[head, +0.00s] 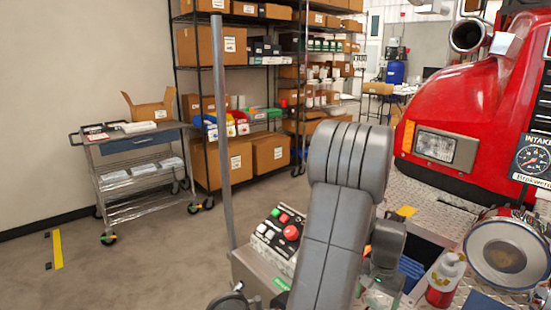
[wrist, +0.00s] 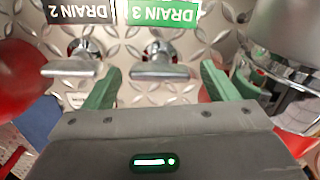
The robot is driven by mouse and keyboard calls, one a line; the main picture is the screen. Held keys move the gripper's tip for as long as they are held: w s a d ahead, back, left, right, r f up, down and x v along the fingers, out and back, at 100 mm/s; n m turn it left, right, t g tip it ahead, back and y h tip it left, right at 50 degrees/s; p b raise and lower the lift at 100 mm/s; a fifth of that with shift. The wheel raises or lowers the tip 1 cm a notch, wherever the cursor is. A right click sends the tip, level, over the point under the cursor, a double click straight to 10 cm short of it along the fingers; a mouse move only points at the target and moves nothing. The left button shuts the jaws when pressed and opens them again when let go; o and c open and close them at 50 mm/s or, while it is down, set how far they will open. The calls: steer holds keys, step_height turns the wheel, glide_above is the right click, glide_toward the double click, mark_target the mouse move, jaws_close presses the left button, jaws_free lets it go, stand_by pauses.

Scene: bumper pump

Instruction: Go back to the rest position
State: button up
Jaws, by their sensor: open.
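In the wrist view, my gripper (wrist: 159,72) has its two green fingers spread wide apart. A metal T-shaped handle (wrist: 160,66) under the green DRAIN 3 label (wrist: 163,13) shows in the gap between the fingers. I cannot tell the exact distance to it. A second metal handle (wrist: 82,62) under the DRAIN 2 label (wrist: 80,10) is to the left, outside the fingers. Nothing is visibly held. In the head view my grey arm fills the lower middle, and the gripper cannot be made out there.
The diamond-plate bumper panel (wrist: 120,40) lies around the handles. In the head view, a red truck (head: 450,115) is at right, with an intake gauge (head: 532,160), a large round cap (head: 505,252) and a red bottle (head: 443,282). A cart (head: 135,145) stands left on open floor.

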steer(key=n, duration=1.2)
steer(key=shift+n, duration=2)
